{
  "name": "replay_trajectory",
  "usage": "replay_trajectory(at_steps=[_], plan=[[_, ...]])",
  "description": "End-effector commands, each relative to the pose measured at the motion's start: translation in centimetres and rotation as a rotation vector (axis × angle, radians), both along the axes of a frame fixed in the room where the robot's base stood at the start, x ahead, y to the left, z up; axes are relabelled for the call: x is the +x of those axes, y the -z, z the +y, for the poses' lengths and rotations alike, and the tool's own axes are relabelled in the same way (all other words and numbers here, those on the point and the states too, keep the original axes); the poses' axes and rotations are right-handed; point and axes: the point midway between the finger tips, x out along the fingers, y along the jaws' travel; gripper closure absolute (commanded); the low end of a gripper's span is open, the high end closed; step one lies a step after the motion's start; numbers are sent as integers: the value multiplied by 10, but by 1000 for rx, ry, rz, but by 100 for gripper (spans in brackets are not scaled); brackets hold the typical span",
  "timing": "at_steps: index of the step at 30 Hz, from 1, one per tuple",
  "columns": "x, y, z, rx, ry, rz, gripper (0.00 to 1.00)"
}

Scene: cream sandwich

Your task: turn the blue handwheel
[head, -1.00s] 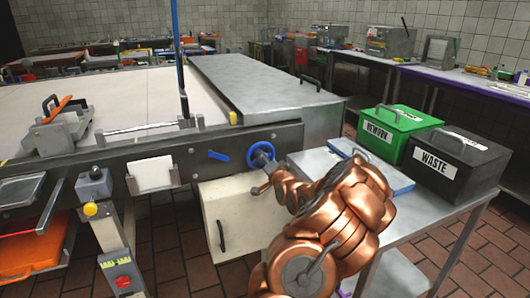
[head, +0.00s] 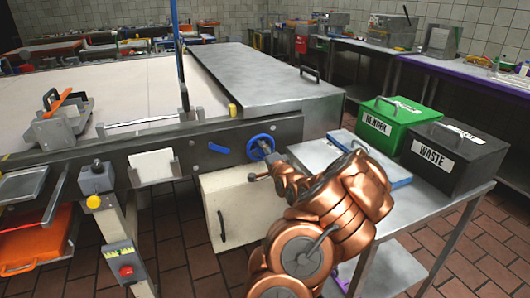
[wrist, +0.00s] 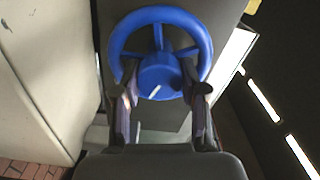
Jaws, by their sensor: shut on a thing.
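The blue handwheel (head: 250,149) is mounted on the dark side rail of the conveyor table, in the middle of the head view. In the wrist view the handwheel (wrist: 158,13) fills the top centre, with its spokes, round hub and a white mark on the hub. My gripper (wrist: 161,88) has one finger on each side of the hub, at the lower part of the wheel, and is shut on it. In the head view my gripper (head: 264,170) is at the wheel, partly hidden by my copper arm.
A small blue lever (head: 218,148) sits left of the wheel on the rail. A cream cabinet door (head: 232,208) hangs below.

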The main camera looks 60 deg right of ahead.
Motion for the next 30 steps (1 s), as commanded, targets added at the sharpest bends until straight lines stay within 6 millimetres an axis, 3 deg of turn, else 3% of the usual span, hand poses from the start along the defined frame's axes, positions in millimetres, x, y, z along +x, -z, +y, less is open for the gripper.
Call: replay_trajectory(at_steps=[3,4,11,23,30], plan=[[2,-3,1,-5,-2,-2,92],[2,-3,1,-5,-2,-2,56],[1,-2,0,-4,-2,-1,32],[-3,-1,1,-2,0,0,32],[-21,0,13,3,0,-1,32]])
